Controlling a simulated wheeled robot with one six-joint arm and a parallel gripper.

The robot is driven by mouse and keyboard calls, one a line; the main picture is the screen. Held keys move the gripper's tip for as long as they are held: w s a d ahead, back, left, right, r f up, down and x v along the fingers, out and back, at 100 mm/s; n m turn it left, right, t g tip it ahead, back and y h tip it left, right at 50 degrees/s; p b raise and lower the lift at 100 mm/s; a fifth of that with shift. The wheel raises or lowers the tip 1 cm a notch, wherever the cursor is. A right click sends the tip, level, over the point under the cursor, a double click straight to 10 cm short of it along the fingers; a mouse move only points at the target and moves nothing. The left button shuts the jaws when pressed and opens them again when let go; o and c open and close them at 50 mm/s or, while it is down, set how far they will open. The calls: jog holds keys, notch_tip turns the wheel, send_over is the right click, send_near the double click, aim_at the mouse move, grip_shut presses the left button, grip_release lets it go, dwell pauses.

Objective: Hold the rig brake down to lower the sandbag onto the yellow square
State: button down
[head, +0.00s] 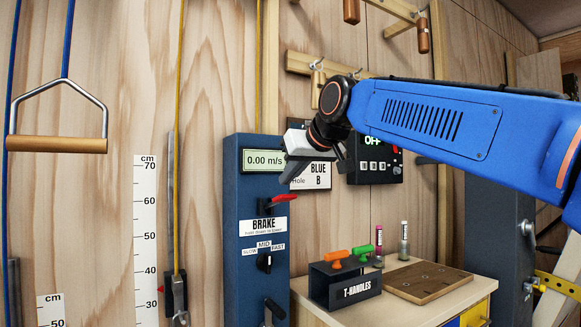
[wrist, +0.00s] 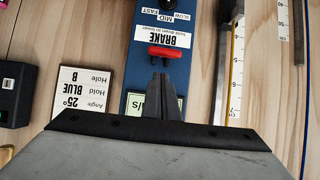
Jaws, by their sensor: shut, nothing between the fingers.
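The red brake lever (head: 283,199) sticks out of the blue brake box (head: 235,205), above the BRAKE label. My gripper (head: 290,178) is shut and empty in front of the box, just above the lever. In the wrist view, which is upside down, my closed fingers (wrist: 161,80) point at the red lever (wrist: 165,51); I cannot tell whether they touch it. The box display (head: 263,160) reads 0.00 m/s. A yellow rope (head: 179,120) runs down left of the box to a grey fitting (head: 179,296). I cannot see the sandbag or the yellow square.
Below the lever sit a speed knob (head: 264,262) and a black lever (head: 273,308). A cm scale (head: 146,235) is left of the rope. The T-handles holder (head: 344,287) stands on a cabinet at right. A hanging wooden bar (head: 57,144) is at far left.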

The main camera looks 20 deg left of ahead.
jog(key=shift+s+d+f, duration=0.15)
jog(key=shift+f, duration=0.9)
